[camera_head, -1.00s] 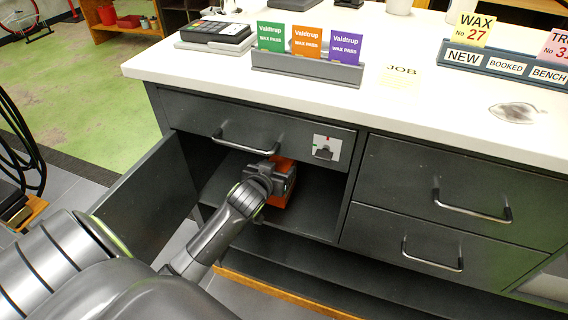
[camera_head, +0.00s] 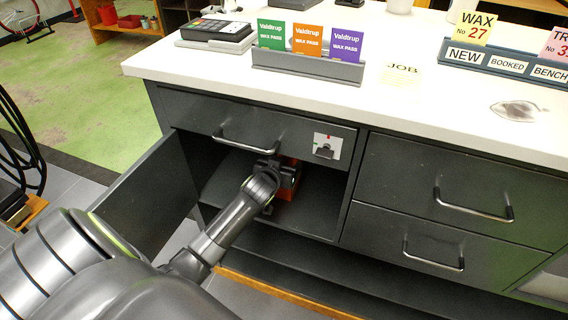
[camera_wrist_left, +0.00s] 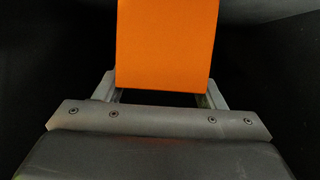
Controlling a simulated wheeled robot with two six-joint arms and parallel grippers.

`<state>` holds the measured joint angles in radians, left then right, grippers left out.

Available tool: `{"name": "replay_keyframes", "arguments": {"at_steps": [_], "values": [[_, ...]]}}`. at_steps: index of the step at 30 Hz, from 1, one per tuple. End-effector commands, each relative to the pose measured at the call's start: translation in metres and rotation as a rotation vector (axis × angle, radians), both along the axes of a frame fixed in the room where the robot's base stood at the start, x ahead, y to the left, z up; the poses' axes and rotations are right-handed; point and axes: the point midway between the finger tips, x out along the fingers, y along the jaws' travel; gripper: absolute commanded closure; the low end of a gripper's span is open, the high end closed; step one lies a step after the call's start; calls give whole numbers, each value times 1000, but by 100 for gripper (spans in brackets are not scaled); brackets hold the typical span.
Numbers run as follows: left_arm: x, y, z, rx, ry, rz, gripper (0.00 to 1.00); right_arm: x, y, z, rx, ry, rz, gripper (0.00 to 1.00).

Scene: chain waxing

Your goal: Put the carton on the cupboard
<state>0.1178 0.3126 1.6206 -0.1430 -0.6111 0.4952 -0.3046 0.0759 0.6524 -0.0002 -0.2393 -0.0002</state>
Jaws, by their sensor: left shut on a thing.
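The orange carton (camera_head: 289,190) is inside the open compartment of the dark cupboard (camera_head: 400,165), under its top drawer. My left gripper (camera_head: 284,178) reaches into the compartment and is shut on the carton, hiding much of it in the head view. In the left wrist view the carton (camera_wrist_left: 166,45) stands between the two fingers (camera_wrist_left: 162,92). Whether the carton touches the compartment floor is hidden. The cupboard door (camera_head: 150,205) hangs open to the left. My right gripper is not in view.
The white top (camera_head: 440,110) holds a card rack (camera_head: 305,66) with three passes, a card terminal (camera_head: 216,31), a job note (camera_head: 401,76) and a sign rack (camera_head: 505,64). Its front middle is clear. Drawers with handles (camera_head: 472,206) lie right of the compartment.

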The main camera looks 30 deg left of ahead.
Motion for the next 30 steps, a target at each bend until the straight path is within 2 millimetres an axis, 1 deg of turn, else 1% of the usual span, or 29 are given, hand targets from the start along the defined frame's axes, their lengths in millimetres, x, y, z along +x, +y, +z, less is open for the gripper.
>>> {"name": "replay_keyframes", "arguments": {"at_steps": [1, 6, 17, 20, 23, 30], "values": [[0, 0, -2, 0, 1, 0, 35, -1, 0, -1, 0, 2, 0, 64], [0, 0, -2, 0, 1, 0, 15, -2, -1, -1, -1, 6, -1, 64], [-2, -1, 2, -1, 1, 0, 15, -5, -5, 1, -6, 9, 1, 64], [-10, -2, 5, -1, 1, 0, 15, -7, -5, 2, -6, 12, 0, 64], [-23, -6, 11, -1, 1, 0, 15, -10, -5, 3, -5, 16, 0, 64], [-63, -15, 27, -2, 1, 1, 15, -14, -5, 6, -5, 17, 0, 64]]}}
